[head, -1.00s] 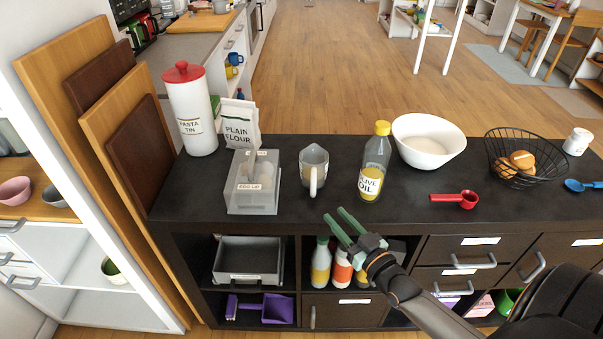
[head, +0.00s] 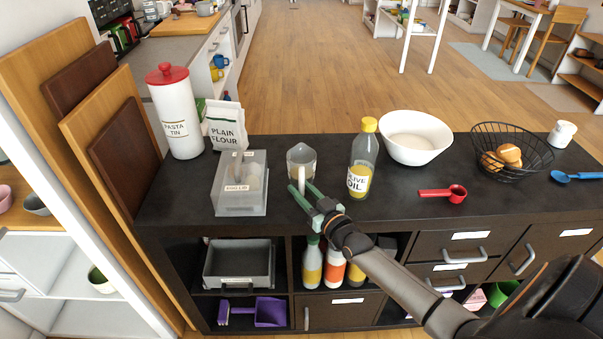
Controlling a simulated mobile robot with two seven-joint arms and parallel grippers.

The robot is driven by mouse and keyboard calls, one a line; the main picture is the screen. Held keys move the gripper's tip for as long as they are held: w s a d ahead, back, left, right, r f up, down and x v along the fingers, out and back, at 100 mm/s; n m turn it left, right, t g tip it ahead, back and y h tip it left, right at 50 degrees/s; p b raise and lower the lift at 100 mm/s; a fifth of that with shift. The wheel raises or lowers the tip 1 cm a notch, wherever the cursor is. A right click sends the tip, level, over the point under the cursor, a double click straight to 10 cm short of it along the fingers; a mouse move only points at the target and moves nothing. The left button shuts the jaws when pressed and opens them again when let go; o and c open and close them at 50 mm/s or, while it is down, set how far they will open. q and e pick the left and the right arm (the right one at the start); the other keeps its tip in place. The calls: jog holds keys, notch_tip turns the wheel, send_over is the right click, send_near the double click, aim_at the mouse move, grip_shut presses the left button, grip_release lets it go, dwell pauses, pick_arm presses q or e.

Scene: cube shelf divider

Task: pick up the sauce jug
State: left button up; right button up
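The sauce jug (head: 301,158) is a small see-through jug with a pale handle facing me, and it stands upright on the dark top of the shelf unit. My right gripper (head: 300,187) is at the jug's near side. Its two green fingers are apart, with the lower part of the handle showing between their tips. I cannot tell whether the fingers touch the handle. My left gripper is not in view.
A clear lidded box (head: 240,190) stands left of the jug, and an oil bottle (head: 362,160) stands close on its right. A white bowl (head: 415,138), a red scoop (head: 443,193) and a wire basket (head: 512,152) are further right. A pasta tin (head: 175,112) and flour bag (head: 227,126) stand back left.

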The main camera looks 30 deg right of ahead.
jog(key=shift+w, duration=0.15)
grip_shut()
dwell(1.4)
